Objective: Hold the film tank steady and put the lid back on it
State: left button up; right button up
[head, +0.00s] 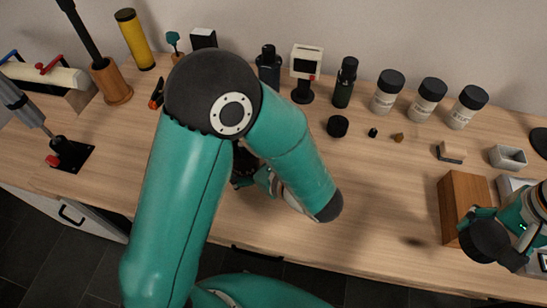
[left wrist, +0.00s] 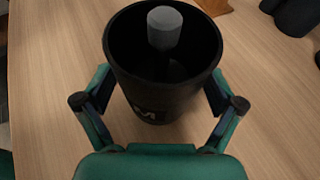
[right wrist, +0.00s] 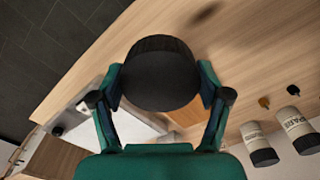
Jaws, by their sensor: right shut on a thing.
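The black film tank (left wrist: 150,80) stands upright on the table, open at the top, with a grey-topped column inside. The fingers of my left gripper (left wrist: 160,95) are on both sides of it, close to its wall; whether they press on it I cannot tell. In the head view, my left arm hides most of the tank (head: 241,180) and of the left gripper (head: 262,182). My right gripper (head: 492,236) is shut on the round black lid (head: 486,241), held above the table at the right. The lid (right wrist: 160,75) also shows between the fingers in the right wrist view.
A wooden block (head: 459,200) stands by the right gripper. White-labelled bottles (head: 427,98), dark bottles (head: 345,85) and a small timer (head: 305,65) line the back. A small black cap (head: 337,126) lies mid-table.

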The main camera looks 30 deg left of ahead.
pick_arm(q)
jog(key=c, duration=1.2)
jog(key=shift+o, duration=0.2)
jog(key=shift+r, duration=0.15)
pick_arm(e)
jog(key=shift+r, duration=0.15)
